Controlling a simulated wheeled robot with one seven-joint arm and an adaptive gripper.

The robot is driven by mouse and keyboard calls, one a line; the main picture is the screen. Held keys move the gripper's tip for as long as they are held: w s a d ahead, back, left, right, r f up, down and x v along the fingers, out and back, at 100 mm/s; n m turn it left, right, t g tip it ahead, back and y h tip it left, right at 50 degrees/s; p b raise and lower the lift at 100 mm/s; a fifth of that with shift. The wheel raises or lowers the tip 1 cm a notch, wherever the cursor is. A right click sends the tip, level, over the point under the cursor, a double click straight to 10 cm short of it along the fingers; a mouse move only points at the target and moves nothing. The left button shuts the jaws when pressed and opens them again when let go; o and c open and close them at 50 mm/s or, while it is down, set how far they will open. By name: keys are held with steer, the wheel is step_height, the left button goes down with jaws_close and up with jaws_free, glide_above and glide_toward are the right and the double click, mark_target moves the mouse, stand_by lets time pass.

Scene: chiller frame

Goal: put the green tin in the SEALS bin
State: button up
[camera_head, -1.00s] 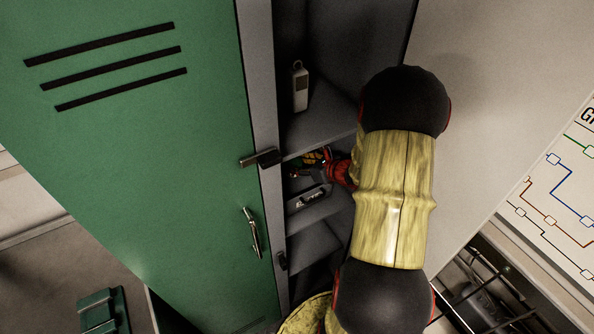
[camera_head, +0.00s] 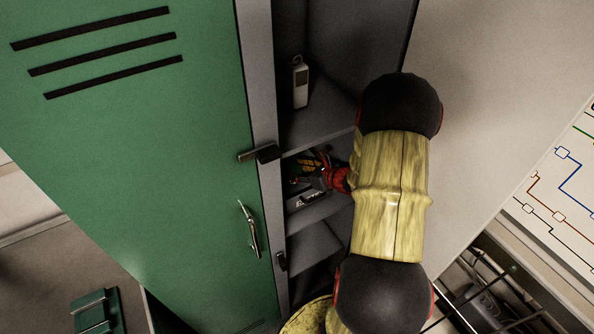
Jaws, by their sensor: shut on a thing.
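My gripper (camera_head: 318,176) is inside the open locker, on the middle shelf level. It is small and dark in this view, and my wrist and forearm hide part of it. The label is too small and too covered to read. The gripper overlaps the bin's upper part; I cannot tell whether the tin is over it or inside it.
A white handheld device (camera_head: 300,84) stands on the shelf above. The shelf edge (camera_head: 318,132) is close above my gripper. The pale locker side (camera_head: 490,90) is at the right.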

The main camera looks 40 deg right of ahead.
steer(key=o, duration=1.2)
steer(key=shift+r, duration=0.1)
steer(key=shift+r+p, duration=0.65)
steer(key=shift+p, duration=0.05)
steer(key=p+v, duration=0.1)
steer(key=v, duration=0.6)
steer(key=shift+s, duration=0.25)
